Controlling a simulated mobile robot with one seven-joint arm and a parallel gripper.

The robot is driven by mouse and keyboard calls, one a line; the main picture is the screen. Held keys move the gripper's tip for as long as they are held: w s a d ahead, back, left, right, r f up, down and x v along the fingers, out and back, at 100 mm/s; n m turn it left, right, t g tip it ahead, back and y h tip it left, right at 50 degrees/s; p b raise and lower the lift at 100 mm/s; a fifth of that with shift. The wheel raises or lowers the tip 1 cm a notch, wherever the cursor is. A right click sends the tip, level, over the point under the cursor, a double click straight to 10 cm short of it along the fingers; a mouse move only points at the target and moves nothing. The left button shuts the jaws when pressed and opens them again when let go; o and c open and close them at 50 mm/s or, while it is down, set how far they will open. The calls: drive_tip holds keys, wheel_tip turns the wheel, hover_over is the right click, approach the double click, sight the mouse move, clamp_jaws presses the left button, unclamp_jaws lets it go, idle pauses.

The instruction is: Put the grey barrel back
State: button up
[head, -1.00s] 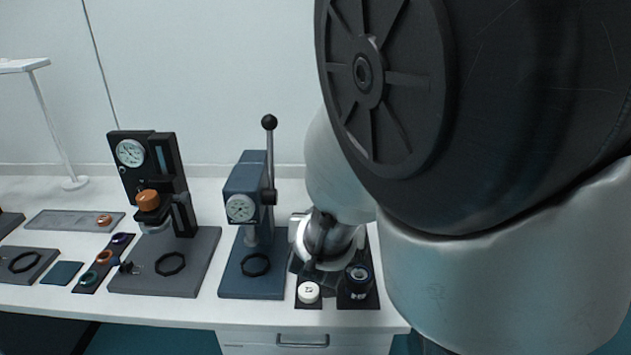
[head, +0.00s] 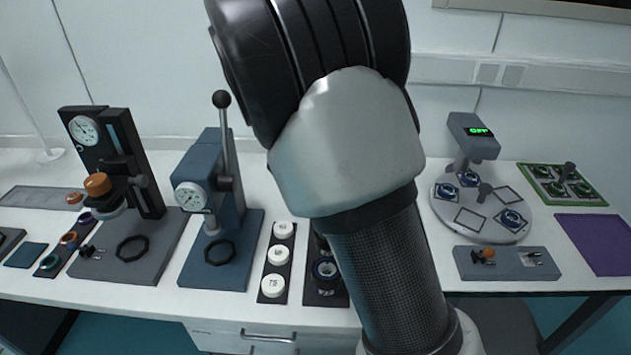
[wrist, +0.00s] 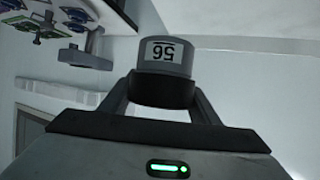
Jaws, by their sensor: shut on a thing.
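The grey barrel (wrist: 166,52) with a white number label shows in the wrist view. My gripper (wrist: 163,92) is shut on it, one finger at each side, and the barrel is clear of any surface. In the head view my arm hides both gripper and barrel.
White caps (head: 279,254) stand in a dark strip. A blue lever press (head: 212,185) and a dark gauge stand (head: 118,165) are to the left. At right are a round turntable (head: 470,228), a grey fixture block (head: 507,263), a green board (head: 560,185) and a purple mat (head: 597,243).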

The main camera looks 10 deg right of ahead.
drive_tip(key=w+f, duration=0.1)
drive_tip(key=f, duration=0.3)
drive_tip(key=w+f+m+g+h, duration=0.1)
drive_tip(key=w+f, duration=0.1)
drive_tip(key=f, duration=0.3)
drive_tip(key=w+d+f+m+b, duration=0.1)
drive_tip(key=f, duration=0.4)
drive_tip(key=shift+w+f+g+h, duration=0.1)
drive_tip(key=shift+w+g+h, duration=0.2)
drive_tip(key=shift+w+h, duration=0.1)
drive_tip(key=shift+f, duration=1.95)
drive_tip(key=shift+f+b, duration=0.1)
drive_tip(key=shift+b, duration=0.2)
drive_tip(key=shift+f, duration=0.15)
drive_tip(key=o, duration=1.3)
drive_tip(key=shift+c, duration=0.2)
